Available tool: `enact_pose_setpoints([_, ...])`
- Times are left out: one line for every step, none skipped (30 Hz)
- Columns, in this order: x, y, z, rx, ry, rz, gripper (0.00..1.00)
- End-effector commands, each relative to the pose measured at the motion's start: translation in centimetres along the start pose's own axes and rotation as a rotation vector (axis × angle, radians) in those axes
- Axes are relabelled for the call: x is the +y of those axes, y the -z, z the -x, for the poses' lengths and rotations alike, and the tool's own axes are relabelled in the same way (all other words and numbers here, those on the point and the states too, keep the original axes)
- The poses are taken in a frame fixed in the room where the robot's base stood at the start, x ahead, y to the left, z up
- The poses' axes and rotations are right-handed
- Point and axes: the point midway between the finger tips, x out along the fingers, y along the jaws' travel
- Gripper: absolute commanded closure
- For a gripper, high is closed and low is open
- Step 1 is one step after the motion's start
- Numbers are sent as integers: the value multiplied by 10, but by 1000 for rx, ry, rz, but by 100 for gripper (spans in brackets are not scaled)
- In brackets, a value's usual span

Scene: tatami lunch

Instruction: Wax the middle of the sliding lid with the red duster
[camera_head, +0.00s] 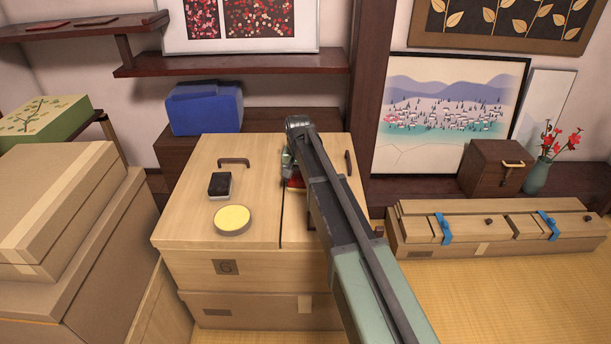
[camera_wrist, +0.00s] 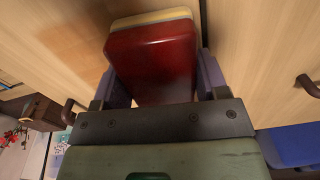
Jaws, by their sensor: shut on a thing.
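The red duster (camera_wrist: 152,62), a red block with a pale yellow layer at its far end, is held between the fingers of my gripper (camera_wrist: 165,78). In the head view only a sliver of the duster (camera_head: 295,184) shows beside my arm. My gripper (camera_head: 290,168) is largely hidden there. The duster is over the right panel (camera_head: 320,155) of the pale wooden chest top, just right of the seam. I cannot tell whether it touches the wood. The left panel (camera_head: 195,190) has a dark handle. A slightly darker, orange-tinted patch (camera_wrist: 92,48) shows beside the duster.
On the left panel lie a round yellow-topped tin (camera_head: 232,219) and a black block (camera_head: 220,185). Dark handles (camera_head: 234,162) stand up from the panels. Cardboard boxes (camera_head: 60,220) crowd the left. A blue bundle (camera_head: 205,110) sits behind the chest.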

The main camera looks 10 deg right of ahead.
Motion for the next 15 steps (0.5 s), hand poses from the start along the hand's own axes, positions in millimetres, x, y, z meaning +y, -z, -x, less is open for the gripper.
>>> enact_pose_setpoints([-1,0,-1,0,2,1,58])
enact_pose_setpoints([-1,0,-1,0,2,1,58])
enact_pose_setpoints([-1,2,0,0,2,1,58])
enact_pose_setpoints([-2,4,0,0,2,1,58])
enact_pose_setpoints([-2,6,0,0,2,1,58])
enact_pose_setpoints([-2,10,0,0,2,1,58])
enact_pose_setpoints([-3,14,0,0,2,1,58])
enact_pose_setpoints([-3,18,1,0,2,1,58])
enact_pose_setpoints([-4,22,1,0,2,1,58])
enact_pose_setpoints([-4,25,1,0,2,1,58])
enact_pose_setpoints([-4,28,1,0,2,1,58])
enact_pose_setpoints([-4,30,1,0,2,1,58])
enact_pose_setpoints([-4,30,2,0,2,1,58])
enact_pose_setpoints([-4,30,1,0,2,1,58])
enact_pose_setpoints([-4,30,1,0,1,1,58])
